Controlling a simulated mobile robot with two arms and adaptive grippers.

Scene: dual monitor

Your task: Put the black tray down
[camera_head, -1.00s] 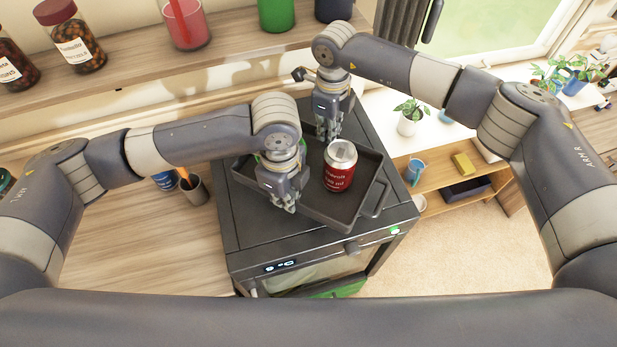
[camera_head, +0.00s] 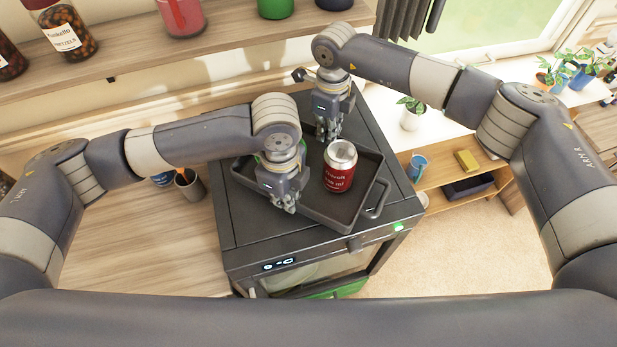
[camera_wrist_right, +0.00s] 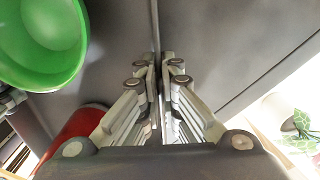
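The black tray (camera_head: 318,210) is over the top of a dark appliance (camera_head: 250,236). I cannot tell whether a gap is under it. A red can (camera_head: 340,172) stands upright on it. A green bowl (camera_wrist_right: 42,38) shows in the right wrist view; in the head view my left gripper mostly hides it. My left gripper (camera_head: 284,206) is at the tray's near-left rim, its fingers seemingly closed on it.
A wooden counter with a cup (camera_head: 189,185) lies to the left. A shelf with jars (camera_head: 66,30) runs along the back. On the right are a low shelf with a blue mug (camera_head: 417,167) and a potted plant (camera_head: 411,115). The appliance top has bare strips around the tray.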

